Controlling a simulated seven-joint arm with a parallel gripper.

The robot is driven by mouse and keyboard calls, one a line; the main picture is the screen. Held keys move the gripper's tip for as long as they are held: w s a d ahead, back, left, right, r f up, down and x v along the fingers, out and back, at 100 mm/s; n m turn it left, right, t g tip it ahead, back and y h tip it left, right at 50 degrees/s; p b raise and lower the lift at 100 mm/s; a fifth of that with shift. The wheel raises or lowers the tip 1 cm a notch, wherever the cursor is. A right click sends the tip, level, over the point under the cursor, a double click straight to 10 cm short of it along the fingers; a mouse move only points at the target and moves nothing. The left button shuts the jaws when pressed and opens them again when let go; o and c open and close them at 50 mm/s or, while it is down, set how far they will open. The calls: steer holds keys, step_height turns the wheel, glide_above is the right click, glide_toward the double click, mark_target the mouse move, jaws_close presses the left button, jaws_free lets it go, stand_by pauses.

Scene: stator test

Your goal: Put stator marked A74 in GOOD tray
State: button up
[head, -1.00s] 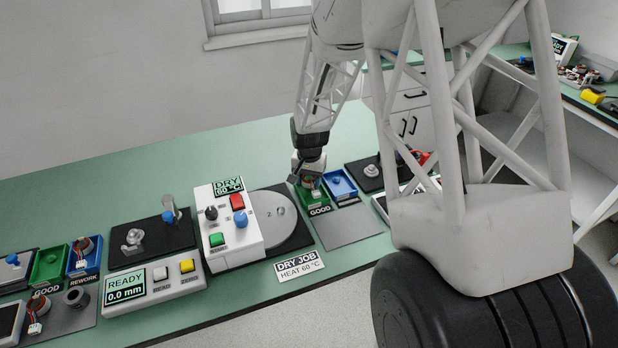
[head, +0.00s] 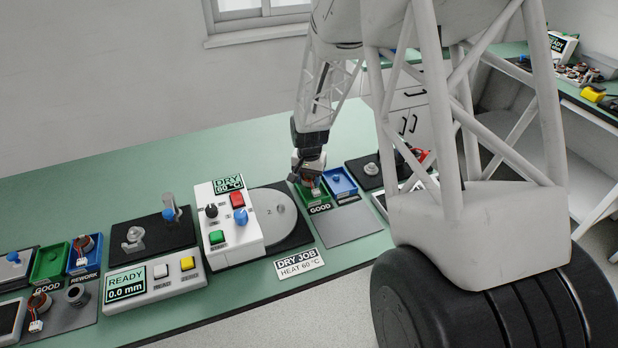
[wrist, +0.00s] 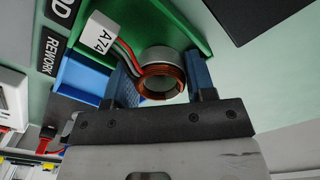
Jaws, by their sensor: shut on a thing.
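The stator (wrist: 160,72) is a pale ring with copper windings and red, white and dark wires. Its white tag (wrist: 98,38) reads A74. My gripper (wrist: 163,80) is shut on the stator, one blue finger on each side. In the head view my gripper (head: 309,178) points down over the green GOOD tray (head: 321,208) beside the dryer. The green tray wall (wrist: 196,30) shows close behind the stator in the wrist view. I cannot tell whether the stator touches the tray floor.
The blue REWORK tray (head: 340,182) adjoins the GOOD tray on the right. The DRY machine (head: 228,230) with its round plate (head: 268,214) stands to the left. A grey mat (head: 348,226) in front is bare. Another GOOD tray (head: 48,266) is at the far left.

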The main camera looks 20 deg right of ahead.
steer(key=shift+s+f, duration=0.2)
steer(key=shift+f, duration=0.35)
steer(key=shift+s+f, duration=0.15)
steer(key=shift+f, duration=0.35)
steer(key=o, duration=0.9)
steer(key=shift+c, duration=0.2)
steer(key=shift+o, duration=1)
steer(key=r, duration=0.8)
steer(key=shift+w+r, duration=0.1)
steer(key=shift+w, duration=0.15)
steer(key=shift+r, duration=0.8)
steer(key=s+a+r+n+t, duration=0.1)
steer(key=s+a+r+n, duration=0.35)
steer(key=s+r, duration=1.1)
steer(key=s+a+r+n, duration=0.1)
steer(key=s+a+r, duration=0.1)
steer(key=s, duration=0.7)
steer(key=s+a+r+n+t, duration=0.1)
steer(key=s+a+r, duration=0.2)
steer(key=s, duration=0.6)
steer(key=shift+s+a+r+n+t, duration=0.25)
steer(key=shift+a+r+n+t, duration=0.1)
steer(key=shift+r, duration=0.1)
